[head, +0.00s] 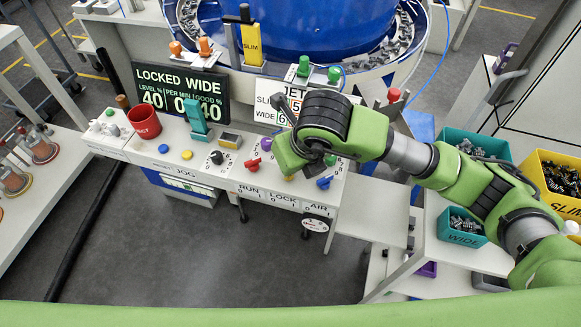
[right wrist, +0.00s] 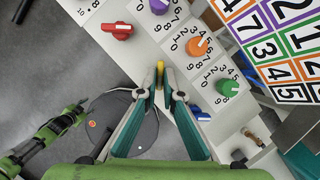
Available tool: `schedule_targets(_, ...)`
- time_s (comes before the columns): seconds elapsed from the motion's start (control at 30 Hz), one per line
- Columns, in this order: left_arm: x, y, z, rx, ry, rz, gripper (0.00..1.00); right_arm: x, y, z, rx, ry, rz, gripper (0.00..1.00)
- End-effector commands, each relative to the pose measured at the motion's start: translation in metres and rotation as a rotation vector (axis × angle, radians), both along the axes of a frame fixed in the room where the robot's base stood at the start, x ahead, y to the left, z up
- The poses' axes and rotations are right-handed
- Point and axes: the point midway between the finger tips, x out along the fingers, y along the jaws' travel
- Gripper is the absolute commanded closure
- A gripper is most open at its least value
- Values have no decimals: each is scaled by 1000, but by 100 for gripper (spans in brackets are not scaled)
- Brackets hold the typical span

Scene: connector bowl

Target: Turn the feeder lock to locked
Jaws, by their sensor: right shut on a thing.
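The feeder lock appears to be the yellow knob (right wrist: 160,70) above the LOCK label (head: 283,198), between the red RUN knob (head: 247,162) and the blue AIR knob (head: 324,182). My right gripper (right wrist: 160,77) is shut on the yellow knob, with one finger on each side. In the head view my right wrist and hand cover most of it, so its exact angle is hard to tell. The display (head: 182,92) reads LOCKED WIDE. In the right wrist view a green arm of mine ends in a dark tip (right wrist: 77,108), too small to read.
Purple, orange and green number dials (right wrist: 228,88) sit close beside the gripper. Teal bins (head: 461,226) and a yellow bin (head: 550,170) of connectors are at right. Floor is open in front.

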Motion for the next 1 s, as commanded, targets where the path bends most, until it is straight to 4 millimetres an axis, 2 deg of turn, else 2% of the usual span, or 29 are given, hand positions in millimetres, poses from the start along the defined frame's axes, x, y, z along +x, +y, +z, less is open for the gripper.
schedule_targets(0.4, 0, 0, 0, 0, 0, 0, 60, 0, 0, 1, 1, 0, -7, 100)
schedule_targets(0.43, 0, 0, 0, 0, 0, 0, 60, 0, 0, 1, 1, 0, -7, 85)
schedule_targets(0.47, 0, 0, 0, 0, 0, 0, 60, 0, 0, 1, 1, 0, -7, 78)
schedule_targets(0.5, 0, 0, 0, 0, 0, 0, 60, 0, 0, 1, 1, 0, -7, 76)
schedule_targets(0.83, -2, 2, -1, 1, 2, 0, 60, 0, 0, 2, 0, 0, -5, 76)
schedule_targets(1.0, -1, 1, 0, 1, 1, 0, 60, -5, -3, 19, 2, -4, -5, 76)
